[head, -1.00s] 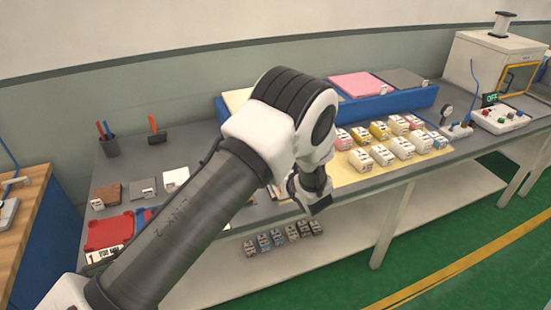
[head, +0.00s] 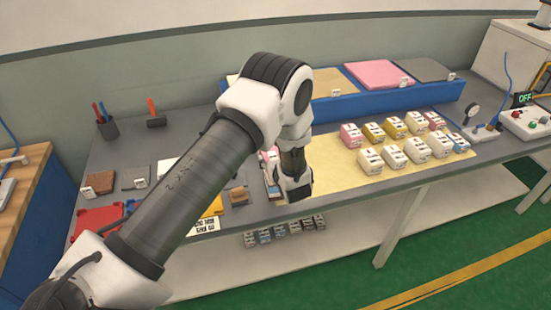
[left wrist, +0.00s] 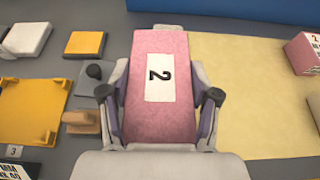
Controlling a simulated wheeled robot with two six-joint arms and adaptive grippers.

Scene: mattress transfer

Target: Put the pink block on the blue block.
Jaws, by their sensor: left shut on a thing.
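My left gripper (left wrist: 160,100) is shut on a pink block (left wrist: 160,118) marked with a black 2 on a white label. The block fills the space between the fingers in the left wrist view. In the head view the left gripper (head: 293,190) is over the left edge of the cream mat, and the wrist mostly hides the held block. I cannot tell whether the block is clear of the surface. A small block with a light blue side (head: 460,143) stands at the right end of the grouped blocks on the mat. My right gripper is out of view.
Several white, pink and yellow blocks stand in rows on the cream mat (head: 330,182). A long blue rack (head: 430,97) runs behind them. Left of the gripper are a wooden piece (head: 238,196) and a yellow tray (left wrist: 32,110). The mat's left part is clear.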

